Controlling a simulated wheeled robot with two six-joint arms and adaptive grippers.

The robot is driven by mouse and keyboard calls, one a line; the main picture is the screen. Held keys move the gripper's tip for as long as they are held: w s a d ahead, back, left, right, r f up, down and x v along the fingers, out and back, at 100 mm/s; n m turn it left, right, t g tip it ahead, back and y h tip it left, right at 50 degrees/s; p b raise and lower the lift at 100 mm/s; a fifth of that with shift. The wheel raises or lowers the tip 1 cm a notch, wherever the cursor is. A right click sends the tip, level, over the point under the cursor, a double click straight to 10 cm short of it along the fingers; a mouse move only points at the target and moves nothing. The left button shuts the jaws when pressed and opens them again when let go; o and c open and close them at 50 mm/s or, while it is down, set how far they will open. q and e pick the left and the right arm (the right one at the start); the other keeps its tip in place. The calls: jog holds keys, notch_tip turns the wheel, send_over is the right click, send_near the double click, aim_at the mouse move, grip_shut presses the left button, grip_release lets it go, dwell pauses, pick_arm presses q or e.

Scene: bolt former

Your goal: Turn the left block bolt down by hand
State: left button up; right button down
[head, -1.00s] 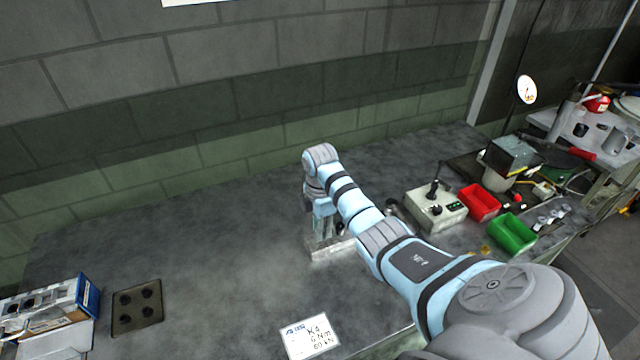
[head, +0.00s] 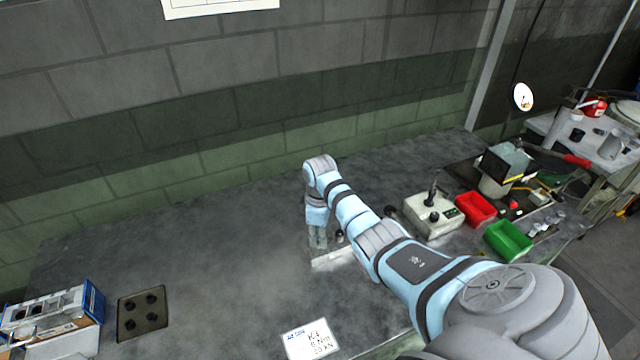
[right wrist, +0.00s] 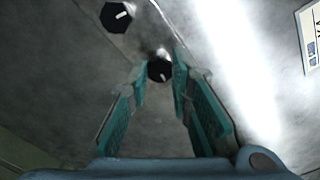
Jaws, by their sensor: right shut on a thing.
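My right gripper (head: 318,246) points straight down at the left end of a pale metal block (head: 335,261) on the bench. In the right wrist view its two teal-padded fingers (right wrist: 163,66) are shut on a black bolt head (right wrist: 159,71) with a white mark, the left block bolt. A second black bolt head (right wrist: 117,16) with a white mark stands apart from the fingers. It shows as a dark knob (head: 339,237) right of the gripper in the head view. The bolt's lower part is hidden. My left gripper is not in view.
A control box with a lever (head: 432,214), a red bin (head: 475,208) and a green bin (head: 508,241) stand to the right. A white card (head: 311,340) lies in front. A dark plate with several knobs (head: 142,312) lies left. The bench's left middle is clear.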

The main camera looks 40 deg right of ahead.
jog(key=m, duration=1.2)
jog(key=shift+r+m, duration=0.1)
jog(key=shift+m, duration=0.2)
jog(key=m, duration=0.6)
jog(key=shift+w, duration=0.1)
jog(key=m, duration=0.7)
jog(key=shift+d, duration=0.1)
jog(key=c, duration=1.4)
grip_release()
jog(key=shift+c, duration=0.2)
